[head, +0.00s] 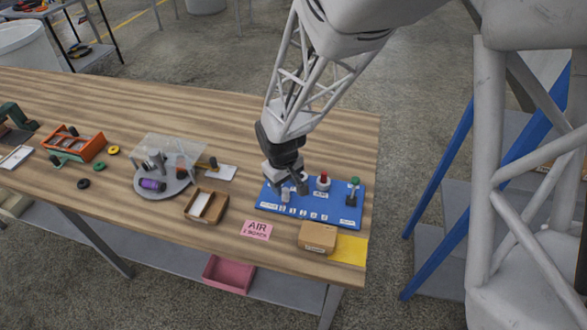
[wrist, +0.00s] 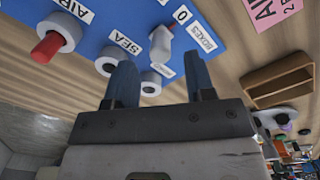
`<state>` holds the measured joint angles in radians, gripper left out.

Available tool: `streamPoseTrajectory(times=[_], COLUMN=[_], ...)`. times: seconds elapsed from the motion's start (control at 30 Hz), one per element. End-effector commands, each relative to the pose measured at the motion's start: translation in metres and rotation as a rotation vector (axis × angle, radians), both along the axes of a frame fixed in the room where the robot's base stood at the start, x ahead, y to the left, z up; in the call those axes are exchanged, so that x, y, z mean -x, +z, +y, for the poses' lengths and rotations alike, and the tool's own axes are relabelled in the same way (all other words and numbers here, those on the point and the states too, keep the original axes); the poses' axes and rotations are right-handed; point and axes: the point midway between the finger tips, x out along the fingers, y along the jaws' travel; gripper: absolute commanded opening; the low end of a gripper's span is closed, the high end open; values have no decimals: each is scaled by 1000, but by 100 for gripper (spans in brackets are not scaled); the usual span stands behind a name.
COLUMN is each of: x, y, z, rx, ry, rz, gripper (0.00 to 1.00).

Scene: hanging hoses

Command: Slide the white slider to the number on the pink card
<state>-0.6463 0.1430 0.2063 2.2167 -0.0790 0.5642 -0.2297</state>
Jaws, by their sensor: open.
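A blue panel (head: 330,213) lies at the right end of the table and carries a row of small number labels. The white slider (wrist: 160,44) stands beside the 0 label and the BOXES label in the wrist view; it also shows in the head view (head: 285,196). The pink card (head: 257,230) lies left of the panel and reads AIR; its number is small, looking like 2 in the wrist view (wrist: 275,12), where it is cut off. My gripper (head: 288,187) is open above the panel's left part, close to the slider, with nothing seen between its fingers (wrist: 160,78).
A red button (head: 323,177) in a white ring and a green-topped lever (head: 355,182) rise from the panel. A cardboard box (head: 318,236) and yellow patch (head: 351,250) lie in front. A brown divided tray (head: 206,205) and a round grey stand (head: 165,185) are left.

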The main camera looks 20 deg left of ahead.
Motion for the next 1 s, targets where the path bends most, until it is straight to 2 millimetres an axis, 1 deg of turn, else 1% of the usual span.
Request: streamPoseTrajectory(times=[0.1,0.33,0.5,0.8,0.87,1.0], x=[0,-1,-1,-1,-1,-1], y=[-14,-32,-37,-38,-38,-38], z=[-1,-1,-1,-1,-1,-1], rx=[2,2,0,0,0,0], ry=[0,0,0,0,0,0], rz=[3,1,0,0,0,0], gripper=[50,50,50,50,42,20])
